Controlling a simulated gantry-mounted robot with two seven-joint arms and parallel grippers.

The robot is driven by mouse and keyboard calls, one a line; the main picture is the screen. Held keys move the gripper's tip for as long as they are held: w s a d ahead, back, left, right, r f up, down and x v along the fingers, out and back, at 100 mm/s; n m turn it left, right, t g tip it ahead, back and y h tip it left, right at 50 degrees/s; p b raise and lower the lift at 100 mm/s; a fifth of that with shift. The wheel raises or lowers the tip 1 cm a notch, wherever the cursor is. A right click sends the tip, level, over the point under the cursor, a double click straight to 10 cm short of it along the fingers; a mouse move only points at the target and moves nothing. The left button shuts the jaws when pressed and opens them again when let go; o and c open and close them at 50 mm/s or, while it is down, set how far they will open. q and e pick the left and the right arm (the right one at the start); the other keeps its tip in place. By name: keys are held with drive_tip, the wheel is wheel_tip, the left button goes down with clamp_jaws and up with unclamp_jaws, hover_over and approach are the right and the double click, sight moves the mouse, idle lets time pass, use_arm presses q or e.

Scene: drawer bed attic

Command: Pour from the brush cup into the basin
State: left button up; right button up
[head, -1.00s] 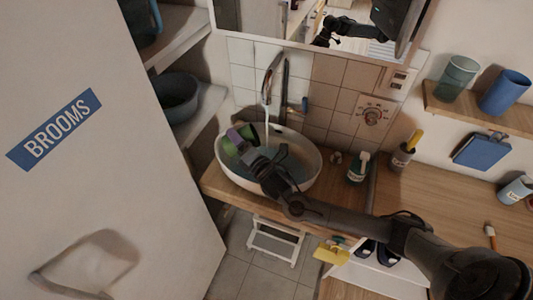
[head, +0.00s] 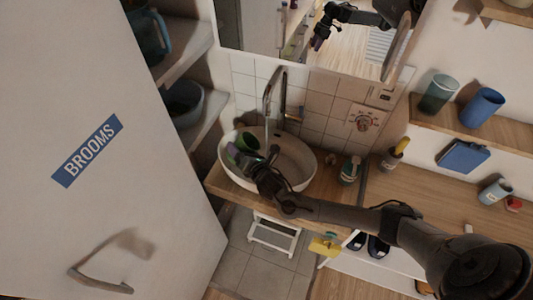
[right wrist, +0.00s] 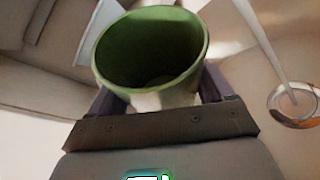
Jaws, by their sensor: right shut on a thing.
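The green cup (head: 242,146), which I take to be the brush cup, is over the left part of the white oval basin (head: 303,155). My right gripper (head: 251,155) is shut on it. In the right wrist view the cup (right wrist: 150,50) sits between the two dark fingers, its round mouth facing up the picture and toward the camera. A pale patch shows at its bottom; I cannot tell whether liquid is in it. A thin pale stream runs from the tap (head: 272,82) into the basin, and reaches the metal drain (right wrist: 296,104) in the right wrist view. My left gripper is not seen.
A soap bottle (head: 349,170) and a cup with a yellow-handled item (head: 394,157) stand on the counter right of the basin. The mirror (head: 300,40) hangs above. The large BROOMS door (head: 140,190) takes up the left side.

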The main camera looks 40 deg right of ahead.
drive_tip(key=a+n+p, duration=0.1)
drive_tip(key=p, duration=0.2)
drive_tip(key=w+a+r+n+g+h+p, duration=0.1)
drive_tip(key=n+p, duration=0.1)
drive_tip(key=p, duration=0.1)
drive_tip(key=a+r+n+g+h+p, duration=0.1)
drive_tip(key=p, duration=0.2)
drive_tip(key=shift+w+a+n, duration=0.15)
drive_tip(key=shift+w+n, duration=0.15)
drive_tip(key=shift+w, duration=0.05)
drive_tip(key=shift+w+a+n+g+h+p, duration=0.15)
drive_tip(key=shift+a+n+g+h+p, duration=0.35)
drive_tip(key=shift+p, duration=0.7)
drive_tip(key=shift+d, duration=0.15)
drive_tip(key=shift+y, duration=0.3)
